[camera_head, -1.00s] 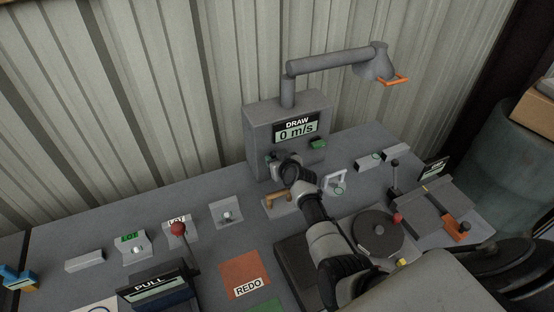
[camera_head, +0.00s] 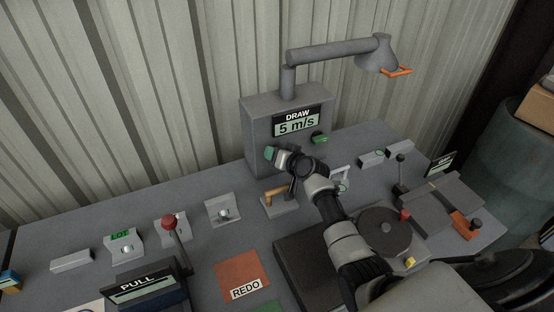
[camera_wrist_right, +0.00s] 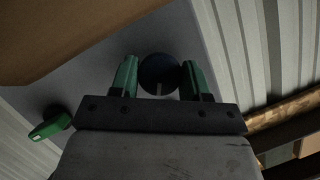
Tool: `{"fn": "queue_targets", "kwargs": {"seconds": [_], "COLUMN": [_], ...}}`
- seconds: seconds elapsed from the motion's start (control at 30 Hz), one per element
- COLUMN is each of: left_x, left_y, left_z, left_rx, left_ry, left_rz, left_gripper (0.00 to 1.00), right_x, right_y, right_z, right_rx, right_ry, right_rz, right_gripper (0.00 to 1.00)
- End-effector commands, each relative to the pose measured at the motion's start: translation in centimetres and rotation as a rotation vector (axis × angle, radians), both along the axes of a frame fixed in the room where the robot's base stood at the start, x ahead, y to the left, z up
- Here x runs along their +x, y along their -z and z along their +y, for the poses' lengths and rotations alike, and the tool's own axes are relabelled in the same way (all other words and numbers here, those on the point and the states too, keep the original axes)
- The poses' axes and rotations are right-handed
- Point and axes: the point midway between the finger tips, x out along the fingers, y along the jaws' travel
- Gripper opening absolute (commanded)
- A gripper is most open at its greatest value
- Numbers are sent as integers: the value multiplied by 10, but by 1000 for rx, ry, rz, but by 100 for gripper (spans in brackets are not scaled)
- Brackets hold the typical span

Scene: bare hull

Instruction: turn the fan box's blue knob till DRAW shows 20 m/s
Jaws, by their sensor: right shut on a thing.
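The grey fan box (camera_head: 262,124) stands against the corrugated wall. Its DRAW display (camera_head: 295,123) reads 5 m/s. My right gripper (camera_head: 272,154) is at the lower front of the box and hides the knob in the head view. In the right wrist view, the round dark blue knob (camera_wrist_right: 159,70) sits between the two green fingertips of my right gripper (camera_wrist_right: 160,80), which is shut on it. A pale mark on the knob points toward the gripper's palm. My left gripper is not in view.
A green switch (camera_head: 320,138) sticks out of the box, right of the knob. A grey duct with a hood (camera_head: 377,55) rises above it. An orange-handled lever (camera_head: 275,194) stands just below my gripper. Several other controls and a round dark plate (camera_head: 384,228) crowd the bench.

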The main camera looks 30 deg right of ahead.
Motion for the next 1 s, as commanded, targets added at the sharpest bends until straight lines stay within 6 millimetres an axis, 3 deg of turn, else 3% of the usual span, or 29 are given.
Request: {"fn": "queue_targets", "kwargs": {"seconds": [0.2,0.67,0.7,0.8,0.87,1.0], "left_x": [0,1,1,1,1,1], "left_y": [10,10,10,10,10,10], "left_z": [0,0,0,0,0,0], "left_rx": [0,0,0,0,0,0], "left_ry": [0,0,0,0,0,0], "left_rz": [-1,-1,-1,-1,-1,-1], "left_gripper": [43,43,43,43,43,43], "right_x": [0,0,0,0,0,0], "right_y": [2,1,1,1,1,1], "right_z": [0,0,0,0,0,0], "right_rx": [65,81,81,81,80,80], "right_ry": [0,0,0,0,-1,0], "right_rz": [-2,-2,-2,-2,-3,-3], "right_gripper": [23,23,48,63,71,71]}}
